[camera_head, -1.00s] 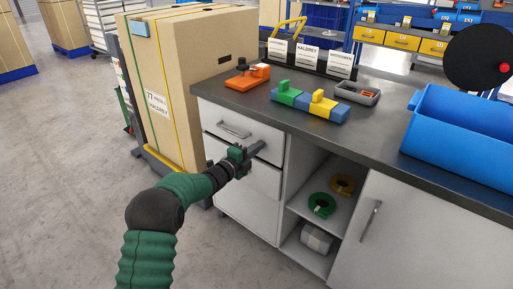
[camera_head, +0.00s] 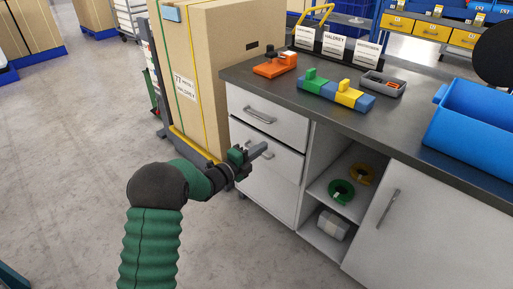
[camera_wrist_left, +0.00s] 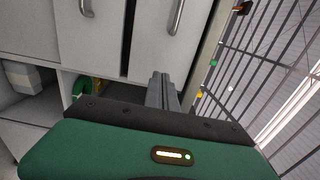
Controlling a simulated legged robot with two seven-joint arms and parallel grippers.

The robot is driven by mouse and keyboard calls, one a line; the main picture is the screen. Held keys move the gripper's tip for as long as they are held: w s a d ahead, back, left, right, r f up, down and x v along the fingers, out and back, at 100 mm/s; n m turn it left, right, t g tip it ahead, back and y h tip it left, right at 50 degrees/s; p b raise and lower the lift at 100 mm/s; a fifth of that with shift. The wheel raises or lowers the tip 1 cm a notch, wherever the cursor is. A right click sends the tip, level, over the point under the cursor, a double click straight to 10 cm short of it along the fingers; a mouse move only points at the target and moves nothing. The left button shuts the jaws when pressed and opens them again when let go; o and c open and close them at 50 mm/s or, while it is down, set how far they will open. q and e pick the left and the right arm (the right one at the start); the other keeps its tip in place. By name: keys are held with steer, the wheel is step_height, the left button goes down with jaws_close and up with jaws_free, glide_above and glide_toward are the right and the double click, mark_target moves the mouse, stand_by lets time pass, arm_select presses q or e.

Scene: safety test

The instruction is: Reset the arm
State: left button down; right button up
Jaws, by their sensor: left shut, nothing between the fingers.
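My left arm comes in from the bottom left of the head view, with a green ribbed sleeve and a dark elbow. My left gripper (camera_head: 258,151) is shut and empty, in front of the drawers of the workbench (camera_head: 270,165). In the head view it overlaps the second drawer's handle (camera_head: 266,151); I cannot tell whether it touches the drawer front. In the left wrist view the fingers (camera_wrist_left: 161,92) are together, pointing towards the cabinet fronts. My right gripper is not in view.
On the worktop are an orange tool (camera_head: 275,64), a green, blue and yellow block set (camera_head: 335,92), a grey tray (camera_head: 382,84) and a blue bin (camera_head: 475,130). Tape rolls (camera_head: 341,192) lie on the open shelf. A tall carton (camera_head: 205,80) stands left of the bench.

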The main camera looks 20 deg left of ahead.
arm_select(q)
steer(key=s+d+f+n+g+y, duration=0.15)
steer(key=s+f+n+g, duration=0.25)
steer(key=s+n, duration=0.55)
steer(key=s+d+f+n+g+y, duration=0.1)
steer(key=s+f+n+g+y, duration=0.3)
steer(key=s, duration=1)
steer(key=s+d+f+n+g+y, duration=0.25)
steer(key=s+n+g, duration=0.25)
steer(key=s+n, duration=0.5)
step_height(320, 180, up, 34)
steer(key=s+g+h+p, duration=0.1)
steer(key=s+p, duration=0.2)
steer(key=p, duration=3.2)
steer(key=shift+a+f+m, duration=0.2)
steer(key=shift+a+m, duration=0.05)
steer(key=shift+m, duration=0.2)
